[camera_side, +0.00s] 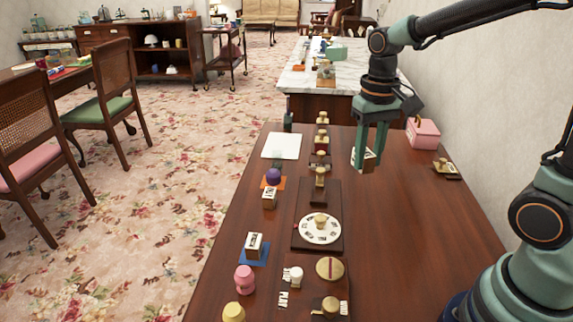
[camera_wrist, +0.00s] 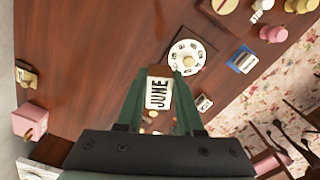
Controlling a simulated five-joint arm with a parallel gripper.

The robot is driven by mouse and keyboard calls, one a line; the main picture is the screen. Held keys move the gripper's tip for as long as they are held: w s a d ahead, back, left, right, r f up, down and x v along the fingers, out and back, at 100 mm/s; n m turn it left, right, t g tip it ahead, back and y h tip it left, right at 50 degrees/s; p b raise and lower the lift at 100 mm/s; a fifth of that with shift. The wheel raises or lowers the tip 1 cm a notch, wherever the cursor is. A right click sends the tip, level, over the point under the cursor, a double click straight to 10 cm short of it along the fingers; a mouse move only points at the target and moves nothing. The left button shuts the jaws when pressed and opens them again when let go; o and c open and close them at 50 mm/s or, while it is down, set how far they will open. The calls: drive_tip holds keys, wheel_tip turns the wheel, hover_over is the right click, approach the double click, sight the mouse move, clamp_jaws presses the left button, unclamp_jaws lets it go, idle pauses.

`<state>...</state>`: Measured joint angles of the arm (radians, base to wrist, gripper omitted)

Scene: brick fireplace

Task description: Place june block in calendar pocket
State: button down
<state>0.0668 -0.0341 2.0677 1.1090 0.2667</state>
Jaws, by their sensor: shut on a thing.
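My gripper (camera_side: 370,150) is shut on the June block (camera_side: 369,156) and holds it above the right part of the brown table. In the wrist view the block (camera_wrist: 158,93) sits between the fingers of my gripper (camera_wrist: 163,82), its white face reading JUNE. A blue base (camera_side: 244,257) with a white printed block (camera_side: 254,242) stands at the table's left side, well away from my gripper. It also shows in the wrist view (camera_wrist: 242,61). I cannot tell for sure whether this is the calendar, and no pocket opening is clear.
A round white dial on a dark board (camera_side: 320,228) lies mid-table, with several small stamps behind it. A small printed block (camera_side: 269,199) and purple knob (camera_side: 273,176) stand left. A pink box (camera_side: 423,134) is at the back right. The table's right front is clear.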

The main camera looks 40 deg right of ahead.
drive_tip(key=a+f+n, duration=0.1)
drive_tip(key=a+n, duration=0.1)
drive_tip(key=n, duration=0.1)
wheel_tip(320, 180, up, 3)
drive_tip(key=m, duration=0.8)
hover_over(320, 189)
drive_tip(key=s+a, duration=0.3)
drive_tip(key=a, duration=0.1)
drive_tip(key=f, duration=1.9)
drive_tip(key=shift+s+d, duration=0.15)
drive_tip(key=shift+d, duration=0.05)
drive_tip(key=shift+f, duration=0.3)
